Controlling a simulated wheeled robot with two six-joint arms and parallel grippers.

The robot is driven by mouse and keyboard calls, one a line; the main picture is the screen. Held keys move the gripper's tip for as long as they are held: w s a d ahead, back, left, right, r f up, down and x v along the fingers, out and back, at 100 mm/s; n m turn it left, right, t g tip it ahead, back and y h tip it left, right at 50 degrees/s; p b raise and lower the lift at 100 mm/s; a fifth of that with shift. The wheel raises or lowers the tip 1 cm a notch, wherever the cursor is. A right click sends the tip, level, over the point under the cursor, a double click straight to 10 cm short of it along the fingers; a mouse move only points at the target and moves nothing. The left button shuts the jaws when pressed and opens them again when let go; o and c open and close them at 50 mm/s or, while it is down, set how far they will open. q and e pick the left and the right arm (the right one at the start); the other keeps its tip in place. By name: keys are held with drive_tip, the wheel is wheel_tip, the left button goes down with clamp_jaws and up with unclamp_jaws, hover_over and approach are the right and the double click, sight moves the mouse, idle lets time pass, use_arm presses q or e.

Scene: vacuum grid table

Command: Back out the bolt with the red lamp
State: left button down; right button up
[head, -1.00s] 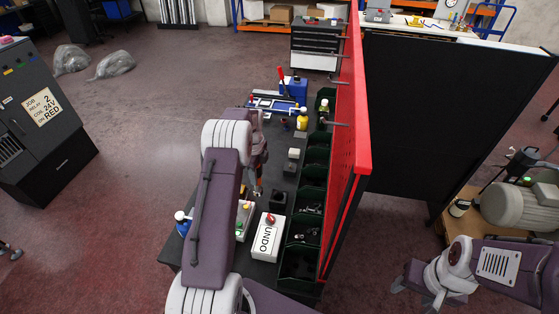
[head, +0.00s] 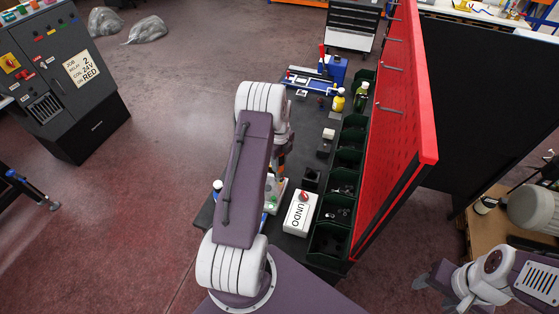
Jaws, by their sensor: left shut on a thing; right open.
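A white box marked UNDO (head: 297,217), with a red dome (head: 303,197) on top, stands on the dark bench. A pale fixture (head: 273,203) with a green spot lies to its left, partly behind my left arm. I cannot make out a bolt or tell which lamp belongs to one. My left gripper (head: 280,177) is above the bench near the fixture, mostly hidden by its arm. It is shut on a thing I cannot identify. My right gripper (head: 424,280) is open at the lower right, away from the bench.
Green bins (head: 329,240) line the bench's right side, beside a tall red pegboard (head: 401,130). The floor at left is largely open.

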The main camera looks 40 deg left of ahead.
use_arm(q)
drive_tip(key=shift+w+d+f, duration=0.15)
drive_tip(key=shift+w+f, duration=0.05)
drive_tip(key=shift+f, duration=0.35)
drive_tip(key=shift+w+d, duration=0.15)
drive_tip(key=shift+s+a, duration=0.2)
drive_tip(key=shift+s, duration=0.1)
use_arm(e)
drive_tip(key=shift+w+d+f, duration=0.1)
drive_tip(key=shift+f, duration=0.35)
use_arm(q)
drive_tip(key=shift+w, duration=0.1)
drive_tip(key=shift+w+d+f, duration=0.15)
drive_tip(key=shift+d+f, duration=0.05)
use_arm(e)
drive_tip(key=shift+w+d+f, duration=0.1)
drive_tip(key=shift+w+f, duration=0.05)
drive_tip(key=shift+f, duration=0.05)
use_arm(q)
drive_tip(key=shift+s+f+b, duration=0.2)
drive_tip(key=shift+f+b, duration=0.65)
drive_tip(key=shift+b, duration=0.05)
use_arm(e)
drive_tip(key=shift+f, duration=0.65)
idle(0.5)
